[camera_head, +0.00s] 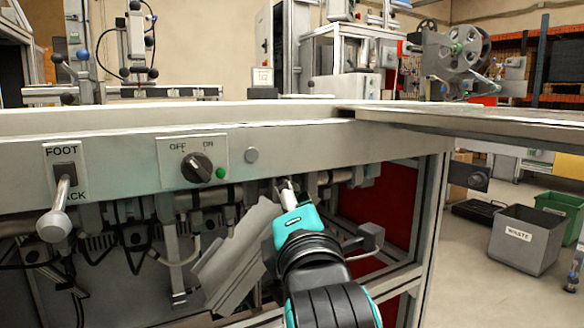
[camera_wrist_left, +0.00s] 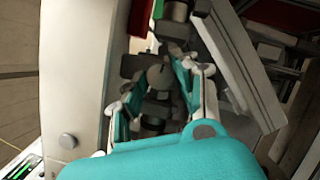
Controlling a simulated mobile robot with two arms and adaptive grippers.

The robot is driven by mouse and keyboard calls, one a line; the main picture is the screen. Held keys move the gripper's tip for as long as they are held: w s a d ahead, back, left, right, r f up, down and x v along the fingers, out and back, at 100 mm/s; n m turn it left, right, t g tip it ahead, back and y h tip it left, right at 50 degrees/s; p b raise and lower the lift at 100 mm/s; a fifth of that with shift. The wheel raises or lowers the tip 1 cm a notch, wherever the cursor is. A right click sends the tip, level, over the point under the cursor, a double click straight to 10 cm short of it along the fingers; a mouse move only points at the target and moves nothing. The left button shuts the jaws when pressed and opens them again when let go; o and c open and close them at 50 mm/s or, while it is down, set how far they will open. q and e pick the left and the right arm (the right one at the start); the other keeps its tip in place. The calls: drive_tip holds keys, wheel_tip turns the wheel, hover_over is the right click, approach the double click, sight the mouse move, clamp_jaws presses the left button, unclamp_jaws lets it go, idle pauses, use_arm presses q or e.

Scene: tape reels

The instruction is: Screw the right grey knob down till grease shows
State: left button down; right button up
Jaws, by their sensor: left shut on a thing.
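My left gripper (camera_head: 288,190) reaches up under the front panel of the machine, its fingertips among pipes and fittings below the panel's edge. In the left wrist view my left gripper (camera_wrist_left: 161,82) has a finger on each side of a dark grey knob-like part (camera_wrist_left: 158,76) and is shut on it. I take this as the right grey knob, though its shape is partly hidden by the fingers. I cannot make out any grease. My right gripper is in neither view.
The grey front panel (camera_head: 110,147) carries an OFF/ON rotary switch (camera_head: 196,167) and a foot/back lever (camera_head: 58,205). A tilted grey plate (camera_head: 235,258) hangs left of my arm, close to it. A waste bin (camera_head: 525,238) stands on open floor at right.

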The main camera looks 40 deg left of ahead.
use_arm(q)
drive_tip(key=shift+m+h+p, duration=0.3)
drive_tip(key=shift+m+p, duration=0.05)
drive_tip(key=shift+m, duration=0.75)
drive_tip(key=c, duration=1)
unclamp_jaws()
